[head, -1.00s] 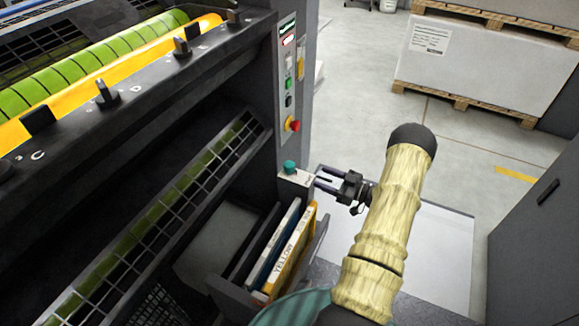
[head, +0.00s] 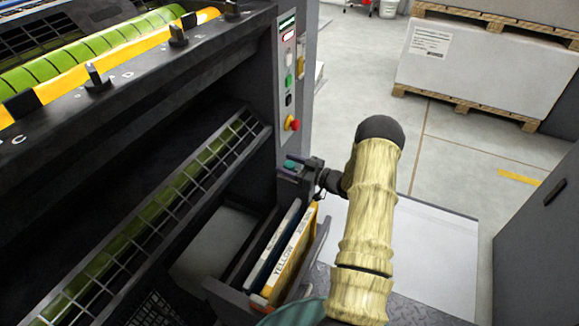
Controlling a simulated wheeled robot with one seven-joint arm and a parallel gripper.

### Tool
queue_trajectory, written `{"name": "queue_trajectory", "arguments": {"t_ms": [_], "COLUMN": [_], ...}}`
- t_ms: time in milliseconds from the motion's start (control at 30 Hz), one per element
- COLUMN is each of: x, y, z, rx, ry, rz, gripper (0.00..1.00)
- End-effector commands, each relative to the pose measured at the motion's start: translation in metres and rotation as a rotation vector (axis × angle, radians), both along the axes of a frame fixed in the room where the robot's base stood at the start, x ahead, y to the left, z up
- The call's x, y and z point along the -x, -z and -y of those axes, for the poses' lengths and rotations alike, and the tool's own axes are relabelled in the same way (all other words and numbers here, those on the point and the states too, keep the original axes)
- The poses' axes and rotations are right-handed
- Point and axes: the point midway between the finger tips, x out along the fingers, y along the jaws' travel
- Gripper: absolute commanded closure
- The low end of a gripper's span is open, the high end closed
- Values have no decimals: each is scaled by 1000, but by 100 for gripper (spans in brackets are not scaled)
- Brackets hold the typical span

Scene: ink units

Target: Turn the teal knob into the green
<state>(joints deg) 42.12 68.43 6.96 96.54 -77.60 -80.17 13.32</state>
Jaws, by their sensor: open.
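The teal knob (head: 291,165) sits on a small panel at the foot of the control column, at the right end of the press. My gripper (head: 296,164) is open at the knob, with its fingers around or just over it. The picture is too small to tell whether they touch it. The fingers hide much of the panel around the knob, and no green mark shows there. My arm in its pale yellow sleeve (head: 368,210) reaches in from the lower right.
A control column (head: 288,85) with a red button (head: 292,123) rises just above the knob. A bin with upright folders, one marked YELLOW (head: 291,262), stands below. Wrapped pallets (head: 490,70) stand at the back right. A grey cabinet (head: 540,230) is at the right.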

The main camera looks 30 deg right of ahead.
Motion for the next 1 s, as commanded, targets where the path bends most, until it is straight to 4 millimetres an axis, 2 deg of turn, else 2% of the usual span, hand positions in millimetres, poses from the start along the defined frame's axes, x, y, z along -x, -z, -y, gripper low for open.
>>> {"name": "queue_trajectory", "arguments": {"t_ms": [133, 300, 367, 767, 1000], "x": [0, 0, 0, 0, 0], "y": [0, 0, 0, 0, 1], "z": [0, 0, 0, 1, 1], "rx": [0, 0, 0, 2, 5], "ry": [0, 0, 0, -42, -162], "rz": [0, 0, 0, 2, 2], "gripper": [45, 79, 89, 89, 89]}}
